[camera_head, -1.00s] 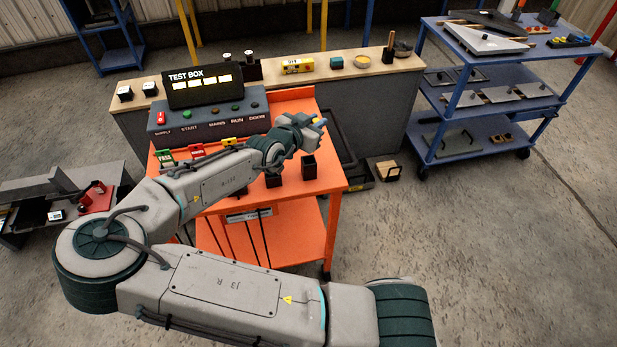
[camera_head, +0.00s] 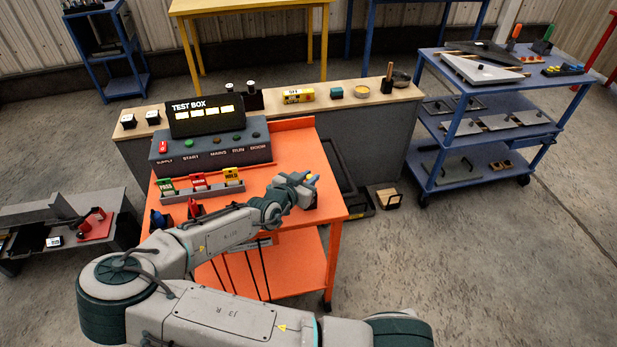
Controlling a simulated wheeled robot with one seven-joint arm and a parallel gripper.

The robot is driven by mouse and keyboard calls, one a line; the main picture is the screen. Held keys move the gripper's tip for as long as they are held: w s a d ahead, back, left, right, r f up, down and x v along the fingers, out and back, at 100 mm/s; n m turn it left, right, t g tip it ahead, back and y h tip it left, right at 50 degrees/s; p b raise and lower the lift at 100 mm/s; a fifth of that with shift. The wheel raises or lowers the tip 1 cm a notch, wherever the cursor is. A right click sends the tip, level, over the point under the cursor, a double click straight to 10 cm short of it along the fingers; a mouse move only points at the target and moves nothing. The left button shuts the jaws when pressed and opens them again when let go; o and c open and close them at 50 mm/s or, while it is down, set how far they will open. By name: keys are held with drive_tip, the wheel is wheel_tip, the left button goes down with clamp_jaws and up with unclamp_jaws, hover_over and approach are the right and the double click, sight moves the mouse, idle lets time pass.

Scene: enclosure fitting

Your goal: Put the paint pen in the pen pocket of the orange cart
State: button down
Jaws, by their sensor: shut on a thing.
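The orange cart (camera_head: 325,262) stands in the middle, with my arm reaching over its top from the left. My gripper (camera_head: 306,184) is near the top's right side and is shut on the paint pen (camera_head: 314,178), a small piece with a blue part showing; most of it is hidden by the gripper. A dark open pocket (camera_head: 313,202) shows partly just below and behind the gripper. Whether the pen is inside it or above it, I cannot tell. My arm hides other parts of the cart's front edge.
The test box (camera_head: 210,152) stands at the cart's back, with a rack of coloured tags (camera_head: 201,190) before it. A blue item (camera_head: 158,219) and a red item (camera_head: 194,207) are at the cart's left. A blue shelf cart (camera_head: 470,180) stands right.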

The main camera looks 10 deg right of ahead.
drive_tip(key=c, duration=1.3)
unclamp_jaws()
drive_tip(key=shift+c, duration=0.2)
